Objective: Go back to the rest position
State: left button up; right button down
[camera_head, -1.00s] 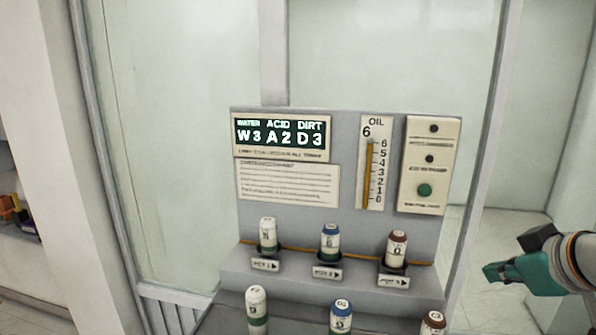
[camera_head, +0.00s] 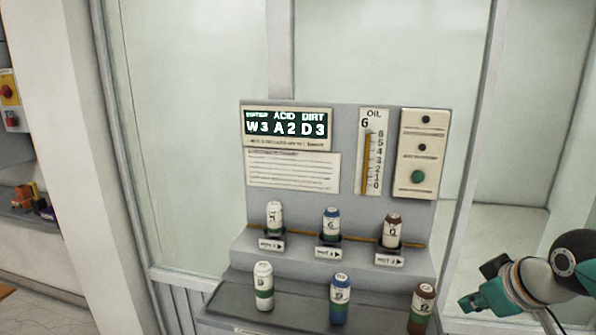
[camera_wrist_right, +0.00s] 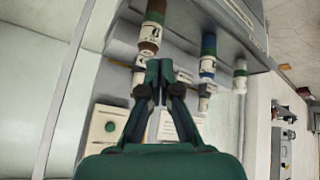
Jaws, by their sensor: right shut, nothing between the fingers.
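My right gripper (camera_head: 472,304) is at the lower right of the head view, to the right of the console (camera_head: 340,262) and apart from it. In the right wrist view my right gripper (camera_wrist_right: 158,66) is shut, with its green fingers together and nothing between them. Its fingers overlap the view of a brown-topped canister (camera_wrist_right: 152,30) behind them; I see no sign of contact. My left gripper is not in view.
The console carries a display reading W3 A2 D3 (camera_head: 286,124), an oil gauge (camera_head: 371,150) and a button panel (camera_head: 421,153). Several canisters stand in two rows, including a blue one (camera_head: 339,299) and a brown one (camera_head: 422,308). A shelf (camera_head: 40,218) is at far left.

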jog(key=s+a+f+g+y, duration=0.1)
jog(key=s+a+f+g, duration=0.15)
jog(key=f, duration=0.65)
jog(key=s+a+f+g, duration=0.1)
jog(key=a+f+g, duration=0.15)
jog(key=f, duration=0.65)
jog(key=s+a+f+g+y, duration=0.1)
jog(key=a+f, duration=0.2)
jog(key=f, duration=0.7)
jog(key=s+a+f+m, duration=0.3)
jog(key=s+a+f, duration=0.2)
jog(key=s+f, duration=0.2)
jog(key=s+a+f+m+y, duration=0.1)
jog(key=s+a+f+m, duration=0.3)
jog(key=s+f, duration=0.4)
jog(key=shift+s+a+f+g, duration=0.2)
jog(key=shift+a+f+g, duration=0.15)
jog(key=shift+f, duration=1)
